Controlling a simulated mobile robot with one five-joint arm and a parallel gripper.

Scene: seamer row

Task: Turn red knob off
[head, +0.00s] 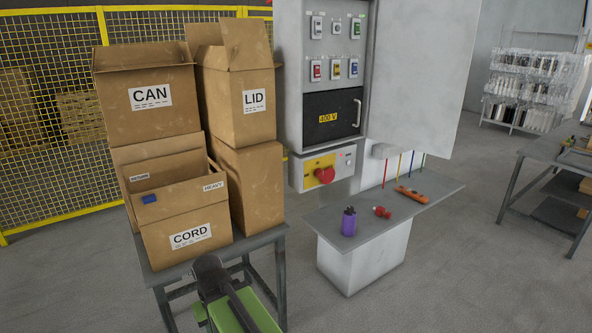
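The red knob (324,175) is a round rotary handle on a yellow plate (312,164). The plate is on the front of a small grey box (345,164) below the open electrical cabinet (291,75). The knob's exact turned position is too small to tell. Part of my arm, dark grey and green, shows at the bottom left of centre, in front of the carton table. It is well apart from the knob. No gripper fingers can be made out, and nothing touches the knob.
Cartons marked CAN (150,122), LID (238,120) and CORD (190,251) are stacked on a table at left. A low bench (335,215) below the knob holds a purple container (349,222), a small red item (382,212) and an orange tool (411,195). Floor right of it is clear.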

